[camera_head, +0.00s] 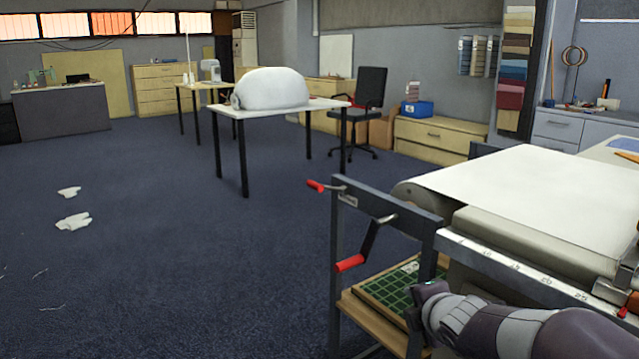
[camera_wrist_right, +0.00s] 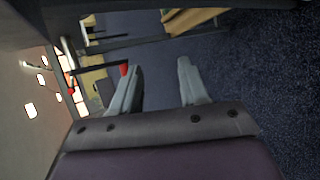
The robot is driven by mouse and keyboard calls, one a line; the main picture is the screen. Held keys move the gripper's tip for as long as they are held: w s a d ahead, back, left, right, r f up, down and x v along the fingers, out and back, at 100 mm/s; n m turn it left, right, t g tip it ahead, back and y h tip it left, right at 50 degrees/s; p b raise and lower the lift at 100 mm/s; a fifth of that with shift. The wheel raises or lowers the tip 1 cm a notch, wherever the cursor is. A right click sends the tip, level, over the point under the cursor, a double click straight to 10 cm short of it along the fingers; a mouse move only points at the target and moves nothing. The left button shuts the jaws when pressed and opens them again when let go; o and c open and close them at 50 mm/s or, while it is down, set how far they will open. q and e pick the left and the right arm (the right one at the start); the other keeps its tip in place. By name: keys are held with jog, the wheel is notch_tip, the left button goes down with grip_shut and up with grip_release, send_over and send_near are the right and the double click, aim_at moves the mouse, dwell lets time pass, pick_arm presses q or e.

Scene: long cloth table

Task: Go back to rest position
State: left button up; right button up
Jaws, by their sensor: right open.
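My right arm reaches in from the lower right in the head view. Its wrist end (camera_head: 430,296) is beside the frame of the long table (camera_head: 530,190), in front of a shelf with a green gridded mat (camera_head: 385,290). The fingers are hard to make out there. In the right wrist view my right gripper (camera_wrist_right: 158,76) has its two grey fingers apart, with nothing between them. My left gripper is not in view.
Red-handled cranks (camera_head: 350,262) stick out from the table's left end. A ruler edge (camera_head: 520,268) runs along its front. Farther back stand a white table (camera_head: 280,108) with a large white bundle and a black chair (camera_head: 370,100). The blue floor at left is mostly free, with white scraps (camera_head: 74,221).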

jog(key=s+f+m+g+p, duration=0.2)
jog(key=s+f+m+g, duration=0.35)
jog(key=s+m, duration=0.5)
jog(key=s+f+m+g+p, duration=0.35)
jog(key=s+f+m, duration=0.25)
jog(key=s+m, duration=0.45)
notch_tip(320, 180, up, 37)
jog(key=s+g+p, duration=0.1)
jog(key=s+p, duration=0.1)
jog(key=p, duration=3.4)
jog(key=shift+s+d+h+p, duration=0.25)
jog(key=shift+d+h+p, duration=0.05)
jog(key=shift+h+p, duration=0.1)
